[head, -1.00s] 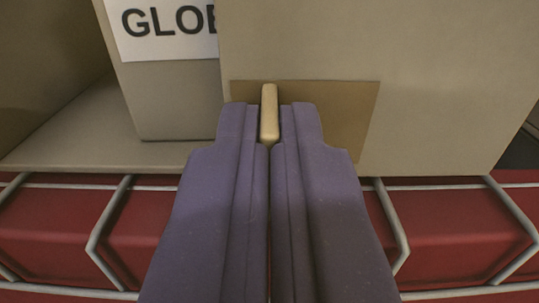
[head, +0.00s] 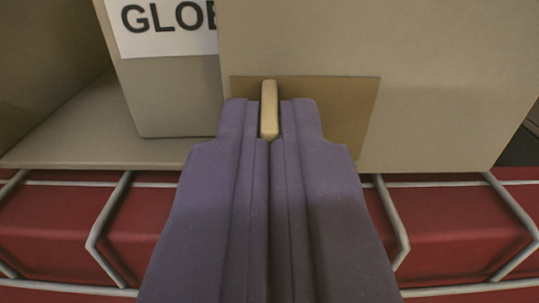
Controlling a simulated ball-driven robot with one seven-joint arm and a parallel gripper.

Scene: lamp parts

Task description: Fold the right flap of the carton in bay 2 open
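The carton's right flap (head: 450,70) is a large flat beige panel filling the upper right of the view, its left edge near the middle. A darker brown patch (head: 345,105) lies on its lower left corner, with a pale upright pull tab (head: 269,92) in front of it. My purple gripper (head: 269,118) is shut on the tab, one finger on each side. To the left, the carton is open and its inside floor (head: 75,135) shows. The fingers hide part of the patch and the flap's lower edge.
Inside the carton, left of the flap, stands a beige box (head: 175,95) with a white label (head: 165,30) reading "GLOB", cut off by the flap. Below is a red surface (head: 455,230) with grey wire bars (head: 100,235). A dark gap (head: 522,145) shows at the right edge.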

